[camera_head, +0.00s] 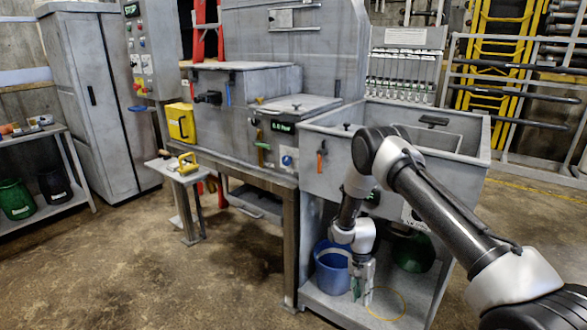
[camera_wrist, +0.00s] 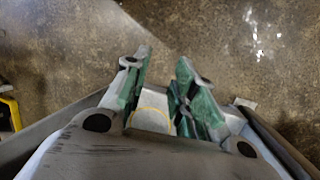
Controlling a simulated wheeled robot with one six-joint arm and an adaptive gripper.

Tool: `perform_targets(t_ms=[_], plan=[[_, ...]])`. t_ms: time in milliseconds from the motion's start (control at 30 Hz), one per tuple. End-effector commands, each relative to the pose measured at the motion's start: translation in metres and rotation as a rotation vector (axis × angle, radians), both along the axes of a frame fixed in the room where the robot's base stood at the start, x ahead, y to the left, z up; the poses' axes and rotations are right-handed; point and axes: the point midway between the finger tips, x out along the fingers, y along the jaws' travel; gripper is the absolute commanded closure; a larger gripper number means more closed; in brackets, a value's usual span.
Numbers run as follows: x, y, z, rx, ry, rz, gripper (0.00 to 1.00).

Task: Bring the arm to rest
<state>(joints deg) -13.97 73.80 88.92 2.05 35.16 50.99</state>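My arm (camera_head: 440,205) reaches in from the lower right of the head view, bent at the elbow in front of the grey open-topped bin (camera_head: 460,180). My gripper (camera_head: 362,292) points down, low in front of the bin, beside a blue bucket (camera_head: 332,272). In the wrist view the green-padded fingers of my gripper (camera_wrist: 164,62) are apart with nothing held between them. A thin yellow ring (camera_head: 403,303) lies on the lower shelf (camera_head: 345,308); part of it shows between the fingers in the wrist view (camera_wrist: 152,110).
A dark green bucket (camera_head: 413,252) stands under the bin. The compactor (camera_head: 235,115) is left of it, with a small side table (camera_head: 174,170) holding a yellow-handled item. A grey cabinet (camera_head: 95,100) stands further left. The concrete floor (camera_head: 130,270) in front is clear.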

Motion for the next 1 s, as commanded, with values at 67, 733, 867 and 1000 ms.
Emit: perform_targets(t_ms=[67,733,867,1000], plan=[[-0.002,-0.005,0.051,0.033,0.014,0.102,0.73],[-0.154,-0.082,0.422,0.222,-0.082,0.720,0.73],[-0.197,-0.095,0.461,0.208,-0.156,0.753,0.73],[-0.239,-0.106,0.493,0.174,-0.261,0.746,0.73]])
